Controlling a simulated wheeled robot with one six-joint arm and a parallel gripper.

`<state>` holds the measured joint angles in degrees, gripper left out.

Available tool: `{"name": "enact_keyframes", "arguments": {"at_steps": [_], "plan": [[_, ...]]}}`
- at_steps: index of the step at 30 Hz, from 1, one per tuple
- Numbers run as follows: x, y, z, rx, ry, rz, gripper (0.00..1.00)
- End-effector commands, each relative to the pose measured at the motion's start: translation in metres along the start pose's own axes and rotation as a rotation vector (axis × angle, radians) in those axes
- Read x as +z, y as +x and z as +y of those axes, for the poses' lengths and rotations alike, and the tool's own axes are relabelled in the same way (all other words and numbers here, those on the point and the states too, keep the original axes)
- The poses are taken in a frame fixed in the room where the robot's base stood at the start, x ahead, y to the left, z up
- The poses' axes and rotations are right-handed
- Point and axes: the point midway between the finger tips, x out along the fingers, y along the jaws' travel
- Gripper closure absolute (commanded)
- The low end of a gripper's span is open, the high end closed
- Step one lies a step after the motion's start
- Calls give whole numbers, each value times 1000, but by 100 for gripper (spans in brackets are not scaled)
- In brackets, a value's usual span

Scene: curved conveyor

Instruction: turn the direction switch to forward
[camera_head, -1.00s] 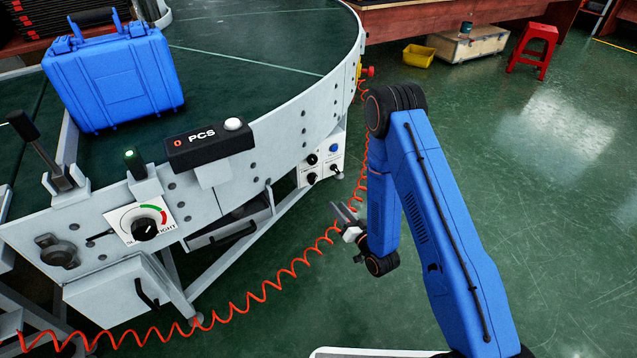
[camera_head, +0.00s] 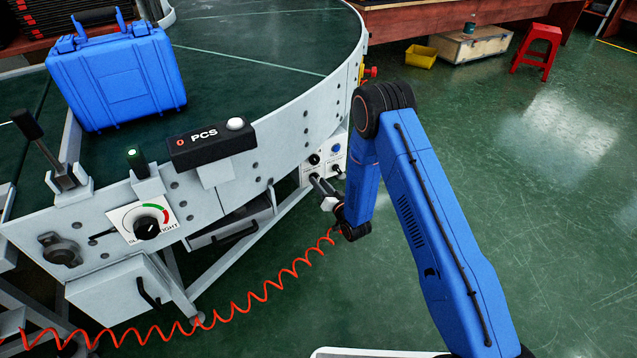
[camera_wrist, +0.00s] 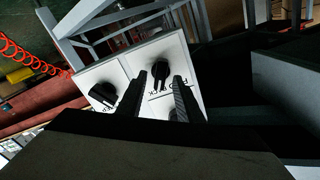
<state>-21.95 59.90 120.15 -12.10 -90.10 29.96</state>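The direction switch (camera_wrist: 160,72) is a black rotary knob on a white panel (camera_wrist: 128,65), with partly hidden lettering near it that seems to read BACK. My gripper (camera_wrist: 160,80) is open in the wrist view, its two dark fingers apart with the knob showing between their tips. I cannot tell whether the fingers touch or surround it. In the head view my gripper (camera_head: 314,181) is at the lower front of the small control panel (camera_head: 325,160) on the conveyor's side. The fingers and arm hide part of that panel.
A second black knob (camera_wrist: 104,95) sits beside the switch. A blue button (camera_head: 336,148) is on the panel's upper right. A coiled red cable (camera_head: 265,290) hangs below. A blue case (camera_head: 118,80) stands on the conveyor (camera_head: 250,45).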

Motion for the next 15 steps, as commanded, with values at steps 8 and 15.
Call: {"name": "enact_keyframes", "arguments": {"at_steps": [8, 15], "plan": [[0, 12, 0, 0, 1, 0, 67], [0, 12, 0, 0, 1, -1, 77]]}}
